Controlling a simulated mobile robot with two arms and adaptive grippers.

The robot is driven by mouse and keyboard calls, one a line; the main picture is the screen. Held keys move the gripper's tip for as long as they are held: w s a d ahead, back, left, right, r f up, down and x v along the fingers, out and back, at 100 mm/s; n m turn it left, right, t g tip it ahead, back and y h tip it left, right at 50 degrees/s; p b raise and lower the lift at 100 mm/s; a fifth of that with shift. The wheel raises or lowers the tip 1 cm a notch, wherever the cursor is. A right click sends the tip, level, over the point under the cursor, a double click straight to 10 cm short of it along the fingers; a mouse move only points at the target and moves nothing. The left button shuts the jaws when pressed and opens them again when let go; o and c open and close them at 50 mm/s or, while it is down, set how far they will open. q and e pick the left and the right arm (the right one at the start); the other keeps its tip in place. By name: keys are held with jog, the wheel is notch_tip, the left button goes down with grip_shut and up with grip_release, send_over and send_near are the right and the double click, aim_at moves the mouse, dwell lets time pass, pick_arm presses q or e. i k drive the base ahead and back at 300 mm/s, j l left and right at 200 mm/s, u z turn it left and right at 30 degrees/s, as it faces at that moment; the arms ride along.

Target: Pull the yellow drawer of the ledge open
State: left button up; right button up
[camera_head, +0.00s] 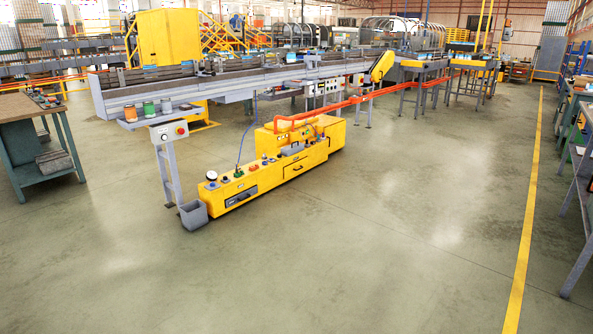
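The long, low yellow ledge (265,182) stands on the floor in front of the conveyor, left of the middle of the view. A drawer front (306,163) with a small dark handle shows on its right part and looks shut flush. A dark slot or panel (241,197) sits further left on the same face; it is too small to tell what it is. Small knobs and a round white gauge (211,176) stand on top. Neither of my grippers is in view.
A grey conveyor (190,88) runs behind the ledge. A grey bin (194,215) stands at the ledge's left end. A workbench (38,130) is at the left, tables (582,150) at the right. The floor (370,240) in front is clear, with a yellow line (525,230).

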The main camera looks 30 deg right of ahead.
aim_at(292, 169)
jog(key=i+l+z, duration=0.3)
jog(key=i, duration=0.2)
jog(key=i+l+z, duration=0.1)
jog(key=i+z, duration=0.2)
jog(key=i, duration=0.2)
jog(key=i+l+z, duration=0.25)
jog(key=i, duration=0.35)
jog(key=i+z, duration=0.25)
jog(key=i, duration=0.35)
jog(key=i+j+z, duration=0.15)
jog(key=i+z, duration=0.15)
jog(key=i, duration=0.35)
jog(key=i+j+z, duration=0.25)
jog(key=i, duration=0.35)
jog(key=i+l, duration=0.1)
jog(key=i, duration=1.2)
